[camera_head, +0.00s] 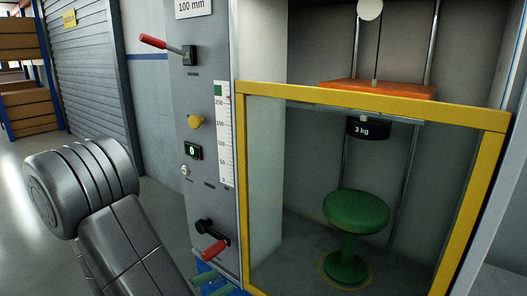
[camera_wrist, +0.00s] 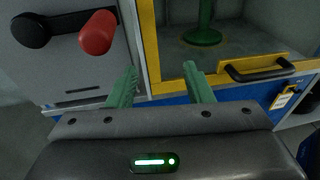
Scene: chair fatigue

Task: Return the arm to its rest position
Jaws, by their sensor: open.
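My gripper shows in the wrist view with two green fingers (camera_wrist: 160,88) spread apart and nothing between them. In the head view its green fingertips (camera_head: 209,280) show at the bottom edge, just below the red-handled crank (camera_head: 213,250). The crank's red knob (camera_wrist: 97,33) is above and left of the left finger in the wrist view, apart from it. My grey arm fills the lower left of the head view.
A machine panel (camera_head: 205,120) carries a red lever (camera_head: 153,41), a yellow knob (camera_head: 195,121) and a scale (camera_head: 225,140). A yellow-framed clear guard (camera_head: 370,98) fronts a green stool (camera_head: 356,212) under a 3 kg weight (camera_head: 367,128). A black handle (camera_wrist: 260,71) juts out near the right finger.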

